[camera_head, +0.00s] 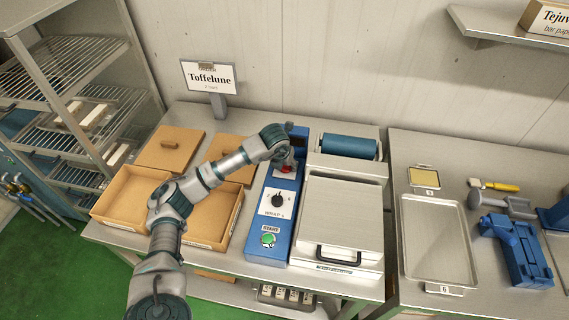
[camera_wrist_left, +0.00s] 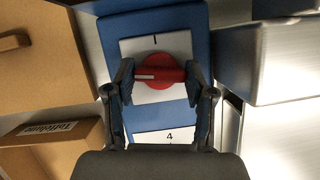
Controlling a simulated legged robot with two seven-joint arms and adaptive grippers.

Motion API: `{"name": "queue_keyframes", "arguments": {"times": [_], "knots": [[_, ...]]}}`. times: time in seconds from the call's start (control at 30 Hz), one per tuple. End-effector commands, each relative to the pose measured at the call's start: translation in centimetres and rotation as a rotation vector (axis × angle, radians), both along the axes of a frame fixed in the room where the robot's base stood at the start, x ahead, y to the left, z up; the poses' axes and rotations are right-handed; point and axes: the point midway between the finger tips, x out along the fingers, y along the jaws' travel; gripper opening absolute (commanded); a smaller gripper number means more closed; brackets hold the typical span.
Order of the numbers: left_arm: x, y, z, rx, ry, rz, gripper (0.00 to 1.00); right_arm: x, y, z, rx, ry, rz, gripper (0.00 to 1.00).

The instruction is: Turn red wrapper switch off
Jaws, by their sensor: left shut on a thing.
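The red wrapper switch (camera_wrist_left: 160,72) is a round red knob with a bar handle and a pale pointer mark, on a white plate of the blue control box. In the left wrist view its bar lies crosswise, with the pale mark pointing left. My left gripper (camera_wrist_left: 160,78) is shut on the red switch, one finger at each end of the bar. In the head view the left gripper (camera_head: 285,163) is over the far part of the blue box (camera_head: 266,226), and the red switch shows only partly beneath it. My right gripper is not in view.
The box also bears a black knob (camera_head: 277,200) and a green start button (camera_head: 268,240). A wrapping machine with a blue roller (camera_head: 348,146) stands to the right. Cardboard boxes (camera_head: 130,197) lie to the left, under my arm. A Toffelune sign (camera_head: 210,77) stands behind.

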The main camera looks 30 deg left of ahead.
Motion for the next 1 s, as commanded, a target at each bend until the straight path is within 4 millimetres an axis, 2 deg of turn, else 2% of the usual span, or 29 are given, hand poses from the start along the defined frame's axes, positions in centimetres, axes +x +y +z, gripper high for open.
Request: {"name": "queue_keyframes", "arguments": {"times": [0.03,0.4,0.93,0.97,1.0], "knots": [[0.38,0.05,0.71,-0.003,-0.018,0.032,0.19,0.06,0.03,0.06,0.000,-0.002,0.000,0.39],[0.38,0.13,0.64,-0.002,-0.017,0.181,0.19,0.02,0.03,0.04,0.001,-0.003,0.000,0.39],[0.35,0.20,0.61,-0.002,-0.016,0.203,0.19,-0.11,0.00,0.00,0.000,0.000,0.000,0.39],[0.34,0.20,0.60,-0.002,-0.016,0.203,0.59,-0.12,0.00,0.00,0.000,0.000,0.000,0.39],[0.33,0.18,0.57,-0.002,-0.015,0.203,0.69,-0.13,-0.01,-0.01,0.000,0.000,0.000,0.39]]}}
